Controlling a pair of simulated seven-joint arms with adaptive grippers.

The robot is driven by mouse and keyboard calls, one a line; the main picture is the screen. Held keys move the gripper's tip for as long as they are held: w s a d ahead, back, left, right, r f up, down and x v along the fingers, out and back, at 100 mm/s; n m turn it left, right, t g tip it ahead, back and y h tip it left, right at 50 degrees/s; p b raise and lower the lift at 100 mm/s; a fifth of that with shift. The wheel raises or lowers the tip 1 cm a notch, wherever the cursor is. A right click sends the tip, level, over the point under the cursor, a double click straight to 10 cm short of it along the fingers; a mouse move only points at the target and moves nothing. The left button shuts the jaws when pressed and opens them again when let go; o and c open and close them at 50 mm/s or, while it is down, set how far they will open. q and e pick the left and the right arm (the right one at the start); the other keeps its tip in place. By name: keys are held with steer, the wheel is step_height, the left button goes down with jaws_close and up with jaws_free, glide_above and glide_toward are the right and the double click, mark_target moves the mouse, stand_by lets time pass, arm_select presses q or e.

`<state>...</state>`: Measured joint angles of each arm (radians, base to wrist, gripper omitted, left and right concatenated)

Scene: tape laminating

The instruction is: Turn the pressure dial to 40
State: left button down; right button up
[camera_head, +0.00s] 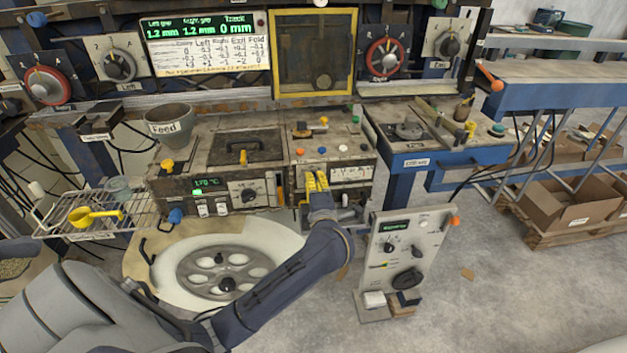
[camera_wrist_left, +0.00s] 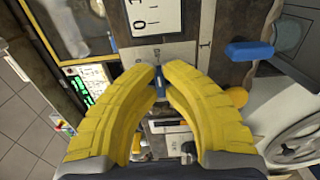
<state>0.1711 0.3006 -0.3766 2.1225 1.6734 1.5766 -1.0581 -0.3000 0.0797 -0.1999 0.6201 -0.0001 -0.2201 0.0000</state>
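My left gripper (camera_head: 316,182) has yellow ribbed fingers and reaches the right part of the front panel of the feed machine (camera_head: 225,160). In the left wrist view its fingertips (camera_wrist_left: 160,76) are close together on both sides of a small dark blue knob (camera_wrist_left: 159,88), which appears to be the pressure dial. The knob sits on a pale plate with small printed marks (camera_wrist_left: 165,54), too blurred to read surely. In the head view the fingers hide the knob; a white scale plate (camera_head: 351,173) shows beside them. My right gripper is not in view.
A grey control stand (camera_head: 405,245) with knobs stands right of my left arm. A wire rack (camera_head: 95,215) with a yellow scoop (camera_head: 93,215) is at the left. A white reel (camera_head: 225,262) lies below the machine. A blue-framed bench (camera_head: 415,150) is at the right.

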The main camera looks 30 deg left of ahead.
arm_select(q)
steer(key=shift+r, duration=0.25)
steer(key=c, duration=1.5)
jaws_free()
steer(key=shift+f, duration=0.1)
steer(key=shift+d+f, duration=0.1)
steer(key=shift+f, duration=0.05)
steer(key=v, duration=1.2)
